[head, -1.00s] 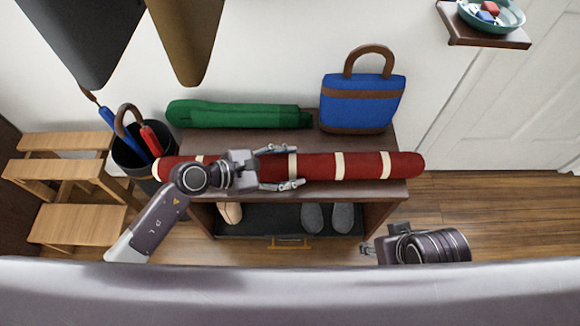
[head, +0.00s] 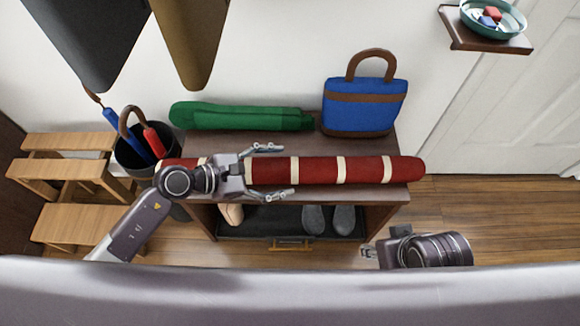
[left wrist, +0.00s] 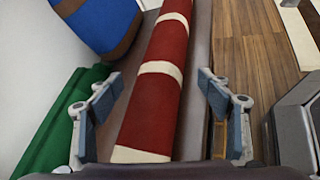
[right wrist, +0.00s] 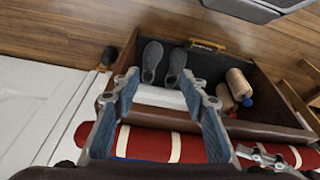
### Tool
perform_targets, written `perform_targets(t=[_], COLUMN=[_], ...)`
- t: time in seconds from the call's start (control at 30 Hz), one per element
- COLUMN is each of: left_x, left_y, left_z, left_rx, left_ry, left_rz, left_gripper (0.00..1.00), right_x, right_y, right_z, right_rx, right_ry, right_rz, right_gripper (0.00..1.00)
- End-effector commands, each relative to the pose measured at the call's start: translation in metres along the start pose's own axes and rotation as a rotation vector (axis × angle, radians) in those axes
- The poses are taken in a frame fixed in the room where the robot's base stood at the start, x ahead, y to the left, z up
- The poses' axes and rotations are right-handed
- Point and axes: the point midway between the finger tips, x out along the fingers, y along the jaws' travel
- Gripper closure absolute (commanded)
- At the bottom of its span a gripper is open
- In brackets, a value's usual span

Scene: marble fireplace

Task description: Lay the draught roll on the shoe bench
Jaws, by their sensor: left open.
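The draught roll (head: 310,170), dark red with cream bands, lies lengthwise along the front of the dark brown shoe bench (head: 270,140) and appears to rest on its top. Its right end extends slightly past the bench's right edge. My left gripper (head: 287,171) is open over the left part of the roll, fingers apart on either side; in the left wrist view the roll (left wrist: 160,85) runs between them without touching. The left arm hides part of the roll's left end. My right gripper (head: 369,252) is open and empty in front of the bench's right side; its fingers (right wrist: 163,82) show in the right wrist view.
An umbrella bin (head: 130,155) and wooden steps (head: 70,180) are left. Shoes (head: 328,219) sit below. A wall shelf (head: 480,40) holds a bowl. Floor at right is clear.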

Motion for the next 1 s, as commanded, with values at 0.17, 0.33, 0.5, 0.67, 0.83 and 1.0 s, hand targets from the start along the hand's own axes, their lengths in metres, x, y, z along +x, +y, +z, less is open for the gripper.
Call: perform_targets(t=[0.17,0.33,0.5,0.67,0.83,1.0], left_x=[-0.040,-0.067,-0.079,-0.081,-0.081,-0.081], left_y=[-0.001,-0.001,-0.001,0.000,0.000,0.000], left_z=[-0.001,-0.001,0.000,0.000,0.000,0.000], left_rx=[0.001,0.000,0.000,0.000,0.000,0.000], left_ry=[0.004,0.003,0.001,0.000,0.000,0.000], left_rz=[-0.001,-0.002,-0.002,-0.001,-0.001,-0.001], left_gripper=[0.28,0.28,0.28,0.28,0.28,0.28], right_x=[0.017,0.024,0.026,0.026,0.026,0.026], right_y=[-0.001,-0.001,-0.001,-0.001,-0.001,-0.001], right_z=[0.000,0.001,0.000,0.000,0.000,0.000], right_rx=[0.000,-0.001,-0.001,-0.001,-0.001,-0.001], right_ry=[-0.010,-0.014,-0.013,-0.013,-0.012,-0.012], right_rz=[-0.002,-0.002,-0.002,-0.002,-0.002,-0.002], right_gripper=[0.60,0.60,0.60,0.60,0.60,0.60])
